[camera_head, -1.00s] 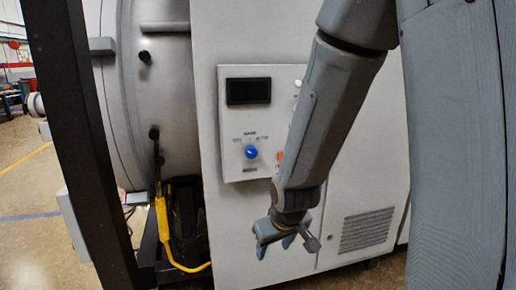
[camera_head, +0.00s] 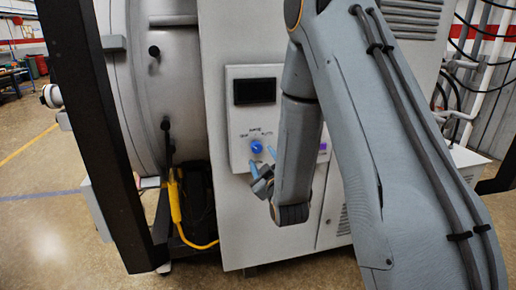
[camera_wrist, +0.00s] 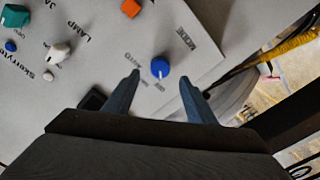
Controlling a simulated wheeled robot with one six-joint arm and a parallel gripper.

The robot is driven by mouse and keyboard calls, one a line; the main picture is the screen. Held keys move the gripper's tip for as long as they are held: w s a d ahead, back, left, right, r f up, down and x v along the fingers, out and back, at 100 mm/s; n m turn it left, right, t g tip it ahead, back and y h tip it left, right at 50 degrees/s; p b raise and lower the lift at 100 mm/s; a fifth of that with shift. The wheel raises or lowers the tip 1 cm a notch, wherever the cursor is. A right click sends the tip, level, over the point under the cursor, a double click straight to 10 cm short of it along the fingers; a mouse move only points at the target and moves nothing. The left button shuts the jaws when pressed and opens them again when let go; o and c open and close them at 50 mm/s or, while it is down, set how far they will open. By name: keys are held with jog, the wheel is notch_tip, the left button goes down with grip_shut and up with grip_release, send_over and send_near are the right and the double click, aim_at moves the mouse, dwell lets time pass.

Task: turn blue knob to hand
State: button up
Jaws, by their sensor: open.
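The blue knob (camera_head: 256,147) is on the light control panel (camera_head: 237,122), below the dark display. In the wrist view the blue knob (camera_wrist: 160,67) lies just beyond the fingertips, centred in the gap between them. Small labels surround it, hard to read. My gripper (camera_head: 261,157) is open and points at the panel close to the knob. It also shows in the wrist view (camera_wrist: 159,79), with one finger on each side of the gap and nothing between them. Whether the fingers touch the panel cannot be told.
In the wrist view an orange knob (camera_wrist: 130,8), a white knob (camera_wrist: 57,52) and a teal knob (camera_wrist: 15,15) sit on the panel to the left. A dark upright post (camera_head: 100,140) and a yellow cable (camera_head: 174,200) stand left of the panel.

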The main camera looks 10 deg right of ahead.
aim_at(258, 149)
jog(key=w+p, duration=0.2)
jog(key=w, duration=0.4)
jog(key=shift+w, duration=0.35)
jog(key=c, duration=1)
jog(key=shift+c, duration=0.2)
jog(key=shift+f+m, duration=0.1)
jog(key=shift+m, duration=0.3)
jog(key=m+b, duration=0.4)
jog(key=shift+m+b, duration=1.45)
jog(key=shift+m, duration=1.05)
